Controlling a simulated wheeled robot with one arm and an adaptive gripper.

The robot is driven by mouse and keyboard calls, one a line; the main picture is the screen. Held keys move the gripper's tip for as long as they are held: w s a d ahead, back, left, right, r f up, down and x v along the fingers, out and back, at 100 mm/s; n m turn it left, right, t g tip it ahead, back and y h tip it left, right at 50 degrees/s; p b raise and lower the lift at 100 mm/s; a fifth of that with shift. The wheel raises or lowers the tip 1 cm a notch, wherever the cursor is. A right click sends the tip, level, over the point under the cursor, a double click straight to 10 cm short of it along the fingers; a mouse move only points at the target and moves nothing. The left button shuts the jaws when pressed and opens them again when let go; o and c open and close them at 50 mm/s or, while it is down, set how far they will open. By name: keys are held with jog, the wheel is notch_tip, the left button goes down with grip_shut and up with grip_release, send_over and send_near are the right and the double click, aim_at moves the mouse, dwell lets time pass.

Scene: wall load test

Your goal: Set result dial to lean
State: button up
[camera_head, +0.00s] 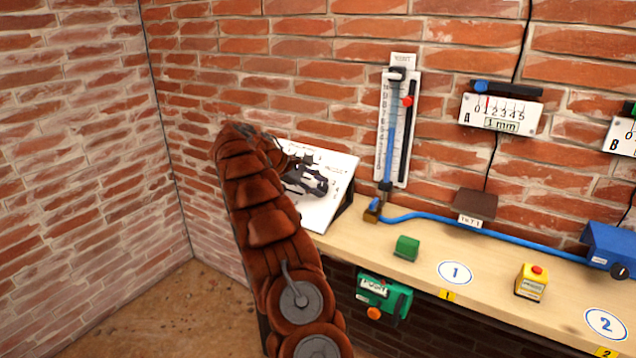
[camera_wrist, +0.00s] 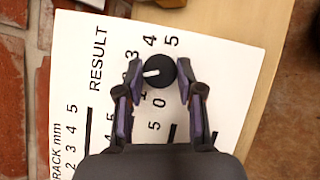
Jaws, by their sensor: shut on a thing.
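The result dial (camera_wrist: 160,74) is a round black knob with a white pointer mark, on a white sloped board (camera_wrist: 75,28) lettered RESULT. In the wrist view the mark points left, toward the RESULT lettering. My gripper (camera_wrist: 158,68) is shut on the dial, with one finger on each side of it. Printed numbers show around the dial; I cannot read the word lean. In the head view the board (camera_head: 318,214) sits at the left end of the wooden shelf, and my gripper (camera_head: 308,180) is over it, hiding the dial and part of the print.
On the shelf (camera_head: 330,243) are a green block (camera_head: 407,248), a yellow box with a red button (camera_head: 531,283) and a blue hose (camera_head: 480,226). A tall gauge (camera_head: 399,130) hangs on the brick wall right of the board. A green device (camera_head: 383,298) hangs on the shelf front.

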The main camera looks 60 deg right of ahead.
jog(key=shift+m, duration=0.3)
jog(key=o, duration=1.1)
jog(key=shift+o, duration=0.2)
jog(key=v, duration=0.7)
jog(key=shift+r, duration=0.2)
jog(key=shift+w+a, duration=0.1)
jog(key=shift+w, duration=0.05)
